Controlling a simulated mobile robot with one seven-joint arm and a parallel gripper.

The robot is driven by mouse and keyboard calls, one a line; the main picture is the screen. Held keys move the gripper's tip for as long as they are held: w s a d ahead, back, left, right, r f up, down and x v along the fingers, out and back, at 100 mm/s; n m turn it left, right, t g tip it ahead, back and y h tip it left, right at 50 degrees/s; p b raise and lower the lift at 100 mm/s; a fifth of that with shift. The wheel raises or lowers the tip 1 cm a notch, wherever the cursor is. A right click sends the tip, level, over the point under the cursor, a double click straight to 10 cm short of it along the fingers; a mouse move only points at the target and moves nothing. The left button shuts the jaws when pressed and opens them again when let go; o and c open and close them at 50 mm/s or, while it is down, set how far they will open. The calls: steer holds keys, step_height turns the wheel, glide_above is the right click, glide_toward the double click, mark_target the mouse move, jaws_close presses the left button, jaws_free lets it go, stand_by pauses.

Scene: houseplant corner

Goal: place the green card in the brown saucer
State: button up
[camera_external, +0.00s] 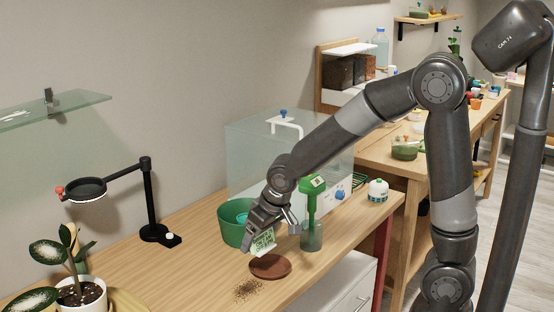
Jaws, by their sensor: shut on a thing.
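The green card (263,241) is a small pale-green piece with dark writing. My gripper (262,229) is shut on it and holds it tilted, just above the back left of the brown saucer (271,267). The saucer is a low round disc on the wooden table, and its visible surface looks empty. I cannot tell whether the card's lower edge touches the saucer.
A green pot (236,222) stands just behind my gripper. A green-topped device (312,215) stands close on the right. Dark crumbs (248,290) lie in front of the saucer. A clear box (250,150) is behind, and a magnifier stand (148,200) and potted plant (82,290) are left.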

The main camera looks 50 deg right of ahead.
mark_target(263, 249)
steer(key=shift+f, duration=2.7)
steer(key=shift+f, duration=0.3)
steer(key=shift+f, duration=0.15)
steer(key=o, duration=1)
steer(key=v, duration=1.3)
steer(key=shift+t, duration=0.6)
steer(key=s+d+r, duration=0.2)
steer(key=s, duration=0.4)
steer(key=s+d+r, duration=0.3)
steer(key=s, duration=0.2)
steer(key=s+d+r, duration=0.3)
steer(key=s, duration=0.3)
steer(key=shift+s+r, duration=0.15)
steer(key=shift+s, duration=0.15)
